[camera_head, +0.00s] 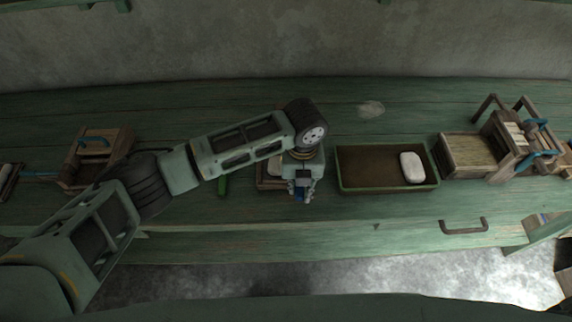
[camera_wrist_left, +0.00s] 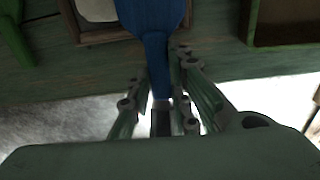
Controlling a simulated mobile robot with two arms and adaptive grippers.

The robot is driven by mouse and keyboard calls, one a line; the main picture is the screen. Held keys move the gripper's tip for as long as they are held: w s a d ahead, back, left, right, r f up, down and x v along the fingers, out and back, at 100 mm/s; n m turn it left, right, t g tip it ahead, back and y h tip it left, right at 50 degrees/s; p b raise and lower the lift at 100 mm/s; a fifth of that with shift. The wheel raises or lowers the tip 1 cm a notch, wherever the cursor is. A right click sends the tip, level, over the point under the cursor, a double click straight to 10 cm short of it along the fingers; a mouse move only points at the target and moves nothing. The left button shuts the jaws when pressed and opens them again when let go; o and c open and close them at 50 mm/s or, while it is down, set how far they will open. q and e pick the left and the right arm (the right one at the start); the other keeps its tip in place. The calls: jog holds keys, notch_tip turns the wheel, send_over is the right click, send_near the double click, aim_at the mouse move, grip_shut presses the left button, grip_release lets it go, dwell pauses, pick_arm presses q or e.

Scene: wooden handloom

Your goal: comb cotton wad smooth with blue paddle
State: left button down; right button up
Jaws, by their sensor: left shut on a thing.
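My left gripper (camera_head: 303,186) is shut on the handle of the blue paddle (camera_wrist_left: 152,45); in the left wrist view its fingers (camera_wrist_left: 165,95) stand on both sides of the handle. The paddle's wide part points away from the gripper, toward a small wooden tray (camera_wrist_left: 118,37). A white cotton wad (camera_wrist_left: 97,9) lies in that tray, partly cut off by the view edge. In the head view the small tray (camera_head: 262,185) is mostly hidden behind my left arm and gripper. I cannot tell whether the paddle touches the wad. My right gripper is not in view.
A green-rimmed tray (camera_head: 375,190) with a white block-like piece (camera_head: 411,167) stands right of the gripper. A green object (camera_head: 223,185) lies to its left. Wooden devices with blue handles stand at far left (camera_head: 95,150) and far right (camera_head: 520,140). The bench back is mostly clear.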

pick_arm(q)
jog(key=a+p, duration=0.2)
jog(key=a, duration=0.2)
jog(key=shift+r+p, duration=0.15)
jog(key=shift+p, duration=0.15)
jog(key=shift+a, duration=0.55)
jog(key=shift+d, duration=0.15)
jog(key=shift+d+f+b, duration=0.2)
jog(key=shift+d+b, duration=0.35)
jog(key=shift+d, duration=1.85)
